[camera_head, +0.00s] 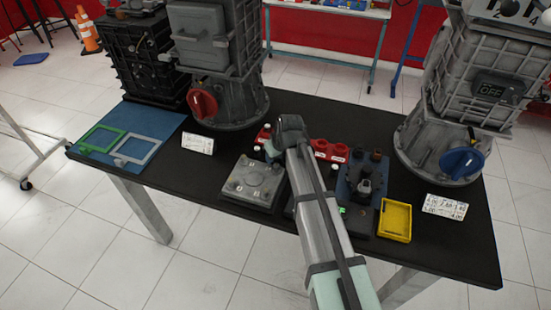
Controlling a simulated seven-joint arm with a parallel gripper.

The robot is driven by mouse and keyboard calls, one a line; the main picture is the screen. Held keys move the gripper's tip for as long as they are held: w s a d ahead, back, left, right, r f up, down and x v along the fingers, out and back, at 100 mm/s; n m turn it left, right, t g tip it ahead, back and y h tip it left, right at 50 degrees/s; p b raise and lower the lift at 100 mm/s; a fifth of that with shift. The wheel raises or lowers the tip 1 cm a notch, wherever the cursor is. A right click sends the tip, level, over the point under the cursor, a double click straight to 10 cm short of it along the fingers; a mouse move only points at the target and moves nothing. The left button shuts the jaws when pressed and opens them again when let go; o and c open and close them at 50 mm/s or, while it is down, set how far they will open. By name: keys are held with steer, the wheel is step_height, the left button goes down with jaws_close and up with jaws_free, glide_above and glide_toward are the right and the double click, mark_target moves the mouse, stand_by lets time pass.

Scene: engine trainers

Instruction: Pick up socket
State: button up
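No socket can be made out for certain. A red holder (331,151) with round openings and white labels lies near the far side of the black table, partly behind my arm. Two small dark cylindrical pieces, one a brownish cylinder (376,155), stand at the far end of a blue tray; I cannot tell whether either is a socket. My arm reaches from the bottom edge up over the middle of the table and ends near the red holder. My gripper's fingers are hidden behind the arm, so I cannot see whether they hold anything.
A grey square plate (254,182) lies left of my arm. A yellow tray (395,220) and a blue tray (347,190) with dark parts lie right of it. Large grey machines with a red knob (202,103) and a blue knob (461,163) flank the table.

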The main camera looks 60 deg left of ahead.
steer(key=shift+f, duration=0.1)
steer(key=shift+c, duration=0.3)
jaws_close()
